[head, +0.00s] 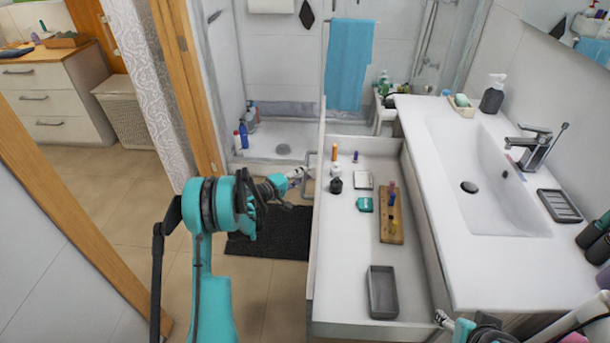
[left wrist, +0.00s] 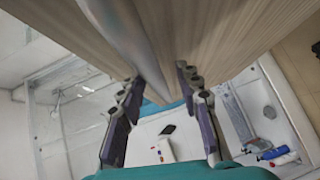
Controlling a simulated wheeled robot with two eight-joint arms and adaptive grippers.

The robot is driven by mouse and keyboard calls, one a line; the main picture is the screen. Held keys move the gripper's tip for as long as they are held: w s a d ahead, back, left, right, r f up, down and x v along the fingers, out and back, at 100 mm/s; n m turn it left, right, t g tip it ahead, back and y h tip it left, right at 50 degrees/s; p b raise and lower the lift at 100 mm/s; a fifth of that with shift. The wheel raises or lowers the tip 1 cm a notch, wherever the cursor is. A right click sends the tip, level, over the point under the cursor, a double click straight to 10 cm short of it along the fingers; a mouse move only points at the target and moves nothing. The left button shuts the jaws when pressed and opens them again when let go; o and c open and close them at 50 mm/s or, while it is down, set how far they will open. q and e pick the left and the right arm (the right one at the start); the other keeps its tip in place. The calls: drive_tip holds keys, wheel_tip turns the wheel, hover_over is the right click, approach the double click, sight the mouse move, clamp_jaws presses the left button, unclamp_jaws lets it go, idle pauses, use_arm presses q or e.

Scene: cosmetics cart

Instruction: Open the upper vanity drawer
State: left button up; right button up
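The upper vanity drawer (head: 345,290) is pulled far out to the left from under the sink counter (head: 432,190), with its inside showing. My left gripper (head: 300,174) is outside the drawer front, near its far end. In the left wrist view, the two fingers of my left gripper (left wrist: 160,82) are spread apart. A grey bar-like handle (left wrist: 135,35) runs along the wood-grained drawer front (left wrist: 215,35) and ends near the gap between them; I cannot tell whether they touch it. My right arm shows only partly at the lower right; its finger state is unclear.
The drawer holds a grey tray (head: 382,293), a wooden tray (head: 391,222) and several small cosmetics. A dark mat (head: 265,246) lies on the floor below my left arm. A wooden door frame (head: 187,95) stands at the left. The shower (head: 285,135) is behind.

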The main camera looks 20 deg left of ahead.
use_arm(q)
drive_tip(key=v, duration=1.2)
drive_tip(key=shift+a, duration=0.1)
